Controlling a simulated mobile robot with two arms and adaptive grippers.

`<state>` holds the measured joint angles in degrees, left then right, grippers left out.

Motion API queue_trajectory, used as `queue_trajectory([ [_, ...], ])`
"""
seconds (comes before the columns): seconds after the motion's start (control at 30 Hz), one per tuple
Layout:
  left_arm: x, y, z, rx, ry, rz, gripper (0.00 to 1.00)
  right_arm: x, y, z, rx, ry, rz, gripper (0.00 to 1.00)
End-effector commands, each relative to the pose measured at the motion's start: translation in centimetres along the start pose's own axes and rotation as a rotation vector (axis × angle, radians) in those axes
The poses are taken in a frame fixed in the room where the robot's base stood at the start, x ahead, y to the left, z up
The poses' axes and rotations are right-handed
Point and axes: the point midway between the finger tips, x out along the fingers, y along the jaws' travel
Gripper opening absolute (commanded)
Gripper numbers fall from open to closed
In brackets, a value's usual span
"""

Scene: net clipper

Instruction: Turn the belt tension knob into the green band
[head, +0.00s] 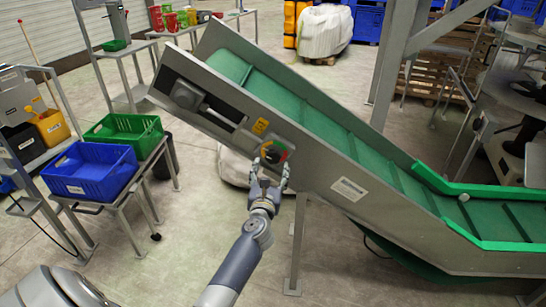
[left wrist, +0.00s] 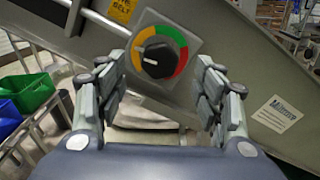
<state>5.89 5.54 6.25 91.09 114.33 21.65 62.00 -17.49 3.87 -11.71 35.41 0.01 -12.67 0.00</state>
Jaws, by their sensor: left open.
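The belt tension knob (left wrist: 160,56) is a black round knob on a square grey plate on the conveyor's side. Around it runs a coloured dial (head: 273,152) with a yellow part at left, a green band (left wrist: 174,35) at upper right and a red part at right. White marks show on the knob's left side, toward the yellow part; its exact pointing is hard to tell. My left gripper (head: 270,171) is open and empty, just in front of and below the dial. In the left wrist view its fingers (left wrist: 163,88) stand apart on either side of the knob, not touching it. My right gripper is out of view.
The inclined conveyor (head: 330,130) with its green belt fills the middle and right. A yellow label (head: 260,126) sits above the dial. A blue crate (head: 92,170) and a green crate (head: 125,130) stand on a stand at left. Floor is clear below my left arm.

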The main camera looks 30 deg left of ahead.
Motion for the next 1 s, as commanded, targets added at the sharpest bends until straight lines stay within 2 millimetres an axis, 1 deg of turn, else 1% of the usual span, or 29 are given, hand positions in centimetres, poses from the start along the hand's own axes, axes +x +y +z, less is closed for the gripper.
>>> queue_trajectory([
  [0.03,1.2,0.1,0.1,0.003,-0.002,0.001,0.62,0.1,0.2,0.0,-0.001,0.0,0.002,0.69],
  [0.1,2.5,0.0,0.0,0.003,-0.001,0.002,0.62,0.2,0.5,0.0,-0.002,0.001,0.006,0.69],
  [0.2,4.2,0.1,0.0,0.005,-0.001,0.002,0.62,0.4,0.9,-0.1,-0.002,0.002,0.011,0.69],
  [0.33,5.8,0.0,-0.1,0.003,0.0,0.0,0.62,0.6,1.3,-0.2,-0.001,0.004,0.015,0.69],
  [0.5,6.8,0.0,-0.1,0.005,0.0,0.0,0.62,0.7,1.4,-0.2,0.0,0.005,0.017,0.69],
  [0.8,6.9,0.0,-0.1,0.005,0.001,0.0,0.62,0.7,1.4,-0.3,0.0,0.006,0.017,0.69],
  [0.87,6.9,0.0,-0.1,0.005,0.001,0.0,0.48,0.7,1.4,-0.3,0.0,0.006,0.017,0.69],
  [0.9,6.9,0.0,-0.1,0.005,0.001,0.0,0.39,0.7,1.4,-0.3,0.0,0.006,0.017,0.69],
  [0.97,6.9,0.0,-0.1,0.005,0.001,0.0,0.26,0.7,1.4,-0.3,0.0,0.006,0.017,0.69],
  [1.0,6.9,0.0,-0.1,0.005,0.001,0.0,0.17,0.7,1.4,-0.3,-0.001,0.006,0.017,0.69],
])
